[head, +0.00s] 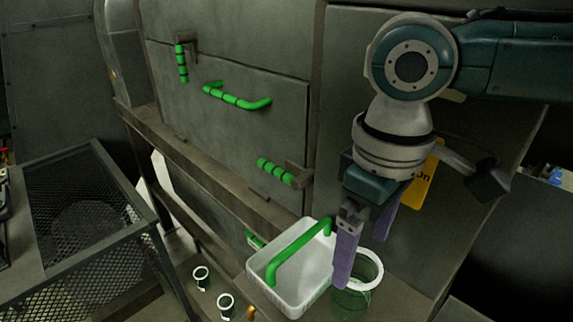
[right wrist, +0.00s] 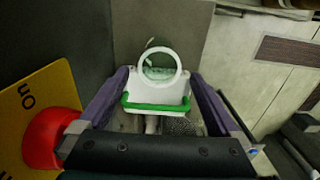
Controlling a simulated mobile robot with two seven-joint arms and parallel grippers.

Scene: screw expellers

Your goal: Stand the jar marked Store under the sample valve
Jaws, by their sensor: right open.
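A clear jar with a wide white rim (head: 376,282) stands at the right of the white tray. In the right wrist view the white rim (right wrist: 160,84) shows from above, between the fingertips. No marking on it can be read. My right gripper (head: 362,262) is open, its purple fingers pointing down at the jar; one finger covers part of it. I cannot tell whether the fingers touch it. I cannot pick out the sample valve with certainty. My left gripper is not in view.
The white tray (head: 262,265) has a green handle (head: 300,252) and stands close left of the right gripper. Grey panels with green handles (head: 237,98) rise behind. A mesh-sided frame (head: 110,235) stands left. A yellow plate with a red button (right wrist: 48,138) is near the right wrist.

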